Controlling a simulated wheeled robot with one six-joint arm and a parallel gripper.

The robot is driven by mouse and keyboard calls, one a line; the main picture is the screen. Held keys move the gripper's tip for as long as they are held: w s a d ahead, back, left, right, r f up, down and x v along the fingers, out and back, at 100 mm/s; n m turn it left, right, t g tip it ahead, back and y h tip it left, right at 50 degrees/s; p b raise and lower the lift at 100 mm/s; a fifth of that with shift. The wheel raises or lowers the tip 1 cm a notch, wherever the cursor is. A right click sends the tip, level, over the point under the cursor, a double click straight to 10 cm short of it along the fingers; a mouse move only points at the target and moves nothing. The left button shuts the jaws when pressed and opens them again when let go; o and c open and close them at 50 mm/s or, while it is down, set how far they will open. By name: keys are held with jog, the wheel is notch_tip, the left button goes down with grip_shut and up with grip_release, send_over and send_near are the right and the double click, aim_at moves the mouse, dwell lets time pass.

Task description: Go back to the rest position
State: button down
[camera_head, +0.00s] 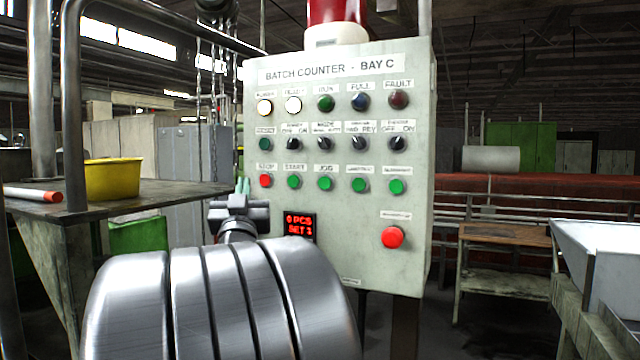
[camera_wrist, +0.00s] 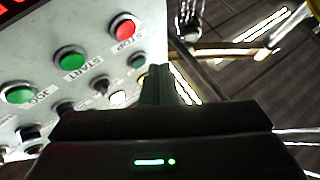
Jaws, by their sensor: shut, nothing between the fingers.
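My gripper (camera_head: 243,187) is shut and empty, with its greenish fingertips pointing up in front of the lower left part of the control panel (camera_head: 350,250). In the head view the tips are just left of the red STOP button (camera_head: 265,180). In the wrist view the shut fingers (camera_wrist: 160,78) are beside the panel's edge, near the red STOP button (camera_wrist: 124,28) and the green START button (camera_wrist: 71,59). Whether the tips touch the panel cannot be told. My arm covers the foreground below the panel.
The two leftmost panel lamps (camera_head: 264,107) glow white, and a red display (camera_head: 299,225) reads 0 PCS. A table at left (camera_head: 150,190) bears a yellow container (camera_head: 112,180). A metal rail (camera_head: 72,110) stands at left. A workbench (camera_head: 505,235) and pale trough (camera_head: 605,250) are at right.

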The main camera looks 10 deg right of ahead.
jog(key=shift+s+a, duration=0.3)
jog(key=shift+s, duration=0.15)
